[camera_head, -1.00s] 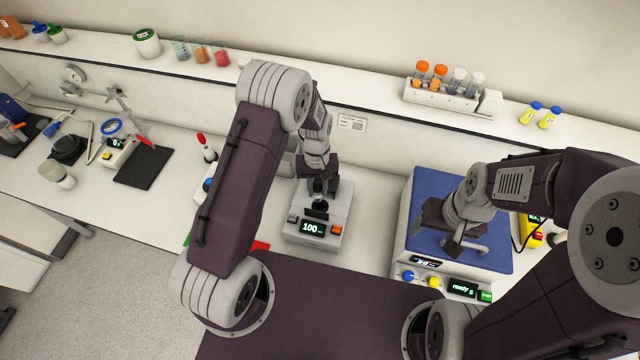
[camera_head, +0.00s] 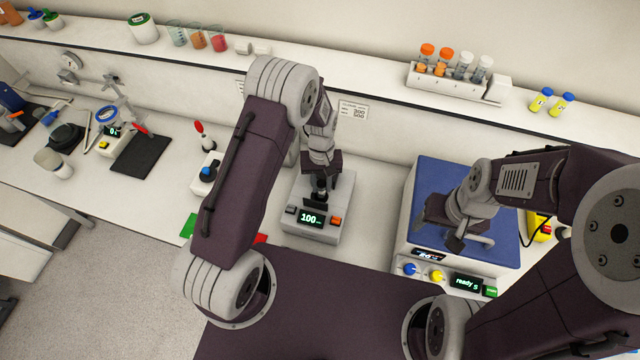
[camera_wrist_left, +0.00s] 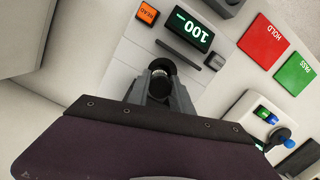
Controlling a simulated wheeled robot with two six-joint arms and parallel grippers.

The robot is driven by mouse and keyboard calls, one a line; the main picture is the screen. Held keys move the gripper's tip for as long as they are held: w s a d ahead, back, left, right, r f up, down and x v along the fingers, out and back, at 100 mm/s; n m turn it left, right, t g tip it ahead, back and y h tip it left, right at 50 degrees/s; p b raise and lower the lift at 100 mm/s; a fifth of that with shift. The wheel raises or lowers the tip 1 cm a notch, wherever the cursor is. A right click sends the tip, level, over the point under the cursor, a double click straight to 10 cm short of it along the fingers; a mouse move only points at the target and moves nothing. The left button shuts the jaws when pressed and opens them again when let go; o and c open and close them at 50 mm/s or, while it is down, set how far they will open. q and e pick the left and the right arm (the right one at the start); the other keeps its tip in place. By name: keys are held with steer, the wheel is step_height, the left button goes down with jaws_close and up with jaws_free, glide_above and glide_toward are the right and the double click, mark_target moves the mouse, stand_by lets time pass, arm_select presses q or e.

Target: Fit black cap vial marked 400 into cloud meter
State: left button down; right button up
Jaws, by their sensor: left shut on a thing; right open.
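The cloud meter (camera_head: 328,228) is a pale box with a lit display reading 100 and an orange READ button (camera_wrist_left: 147,14). My left gripper (camera_head: 319,186) points down over its dark well and is shut on a vial; a pale, dark-rimmed part (camera_wrist_left: 161,69) shows between the fingertips in the left wrist view. The fingers hide most of the vial, so its mark cannot be read, nor how deep it sits. My right gripper (camera_head: 462,232) is open and empty above a blue-topped device (camera_head: 423,170) reading "ready 5".
A red HOLD pad (camera_wrist_left: 263,42) and a green PASS pad (camera_wrist_left: 295,78) lie beside the meter. A small stand with a blue knob (camera_head: 208,174) is to its left. A rack (camera_head: 452,86) with orange and white capped vials stands on the shelf. Yellow vials (camera_head: 551,102) stand right of it.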

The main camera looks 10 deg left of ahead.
mark_target(319, 193)
arm_select(q)
steer(key=shift+s+a+r, duration=0.1)
steer(key=shift+s+a, duration=0.25)
steer(key=shift+a, duration=0.05)
steer(key=shift+w, duration=0.1)
steer(key=shift+f+b, duration=0.35)
steer(key=shift+f, duration=0.15)
steer(key=shift+d+f+b, duration=0.15)
steer(key=shift+f+b, duration=1.15)
steer(key=shift+f, duration=0.5)
stand_by(0.5)
steer(key=c, duration=1.1)
jaws_free()
steer(key=shift+o, duration=0.2)
steer(key=shift+d, duration=0.1)
